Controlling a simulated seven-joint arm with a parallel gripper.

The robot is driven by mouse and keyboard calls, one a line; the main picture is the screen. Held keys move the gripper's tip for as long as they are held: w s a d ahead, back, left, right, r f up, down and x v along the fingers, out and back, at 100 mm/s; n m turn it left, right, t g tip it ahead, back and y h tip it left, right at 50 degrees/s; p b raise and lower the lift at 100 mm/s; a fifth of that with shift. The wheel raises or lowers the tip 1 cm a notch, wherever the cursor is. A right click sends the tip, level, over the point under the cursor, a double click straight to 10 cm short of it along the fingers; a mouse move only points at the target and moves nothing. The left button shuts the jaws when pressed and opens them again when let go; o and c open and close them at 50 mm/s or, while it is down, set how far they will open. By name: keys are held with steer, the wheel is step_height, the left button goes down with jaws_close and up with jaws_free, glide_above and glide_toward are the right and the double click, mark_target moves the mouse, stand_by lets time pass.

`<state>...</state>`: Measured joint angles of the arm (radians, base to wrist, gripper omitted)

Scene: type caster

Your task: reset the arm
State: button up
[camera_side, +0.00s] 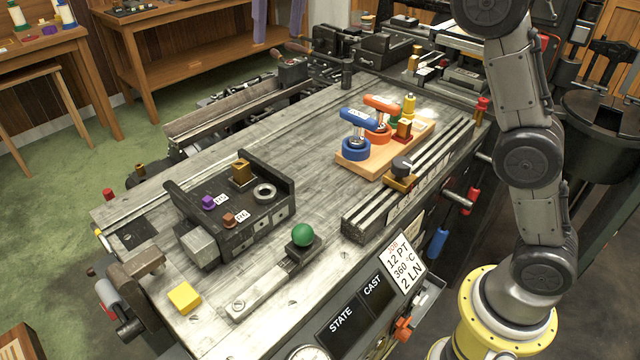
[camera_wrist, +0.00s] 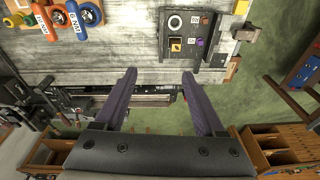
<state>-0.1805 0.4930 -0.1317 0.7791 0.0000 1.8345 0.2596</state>
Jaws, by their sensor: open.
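My gripper (camera_wrist: 160,100) shows in the wrist view with its two dark purple-grey fingers spread apart. Nothing is between them. The fingers point toward the grey wooden workbench (camera_wrist: 112,55), with green floor beyond the bench edge. In the side view my arm stands at the right of the bench and rises out of the top of the picture, so the gripper is hidden there.
On the bench (camera_side: 210,155) are a wooden block (camera_side: 365,170) with blue and orange handles, a black fixture (camera_side: 240,222), a green-knobbed lever (camera_side: 303,235) and a yellow block (camera_side: 184,297). A grooved rail (camera_side: 400,195) runs along the right. Bare bench lies between fixture and handles.

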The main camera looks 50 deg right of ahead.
steer(key=s+d+t, duration=0.1)
steer(key=s+d, duration=0.2)
steer(key=s, duration=0.7)
steer(key=s+d+t, duration=0.1)
steer(key=s+d, duration=0.3)
steer(key=s, duration=0.6)
steer(key=s+f, duration=0.5)
steer(key=f, duration=0.4)
steer(key=s+d+f+n+t, duration=0.1)
steer(key=s+f, duration=0.3)
steer(key=f, duration=0.5)
steer(key=shift+s+d+f+t, duration=0.2)
steer(key=shift+s+t, duration=0.1)
steer(key=shift+s, duration=0.05)
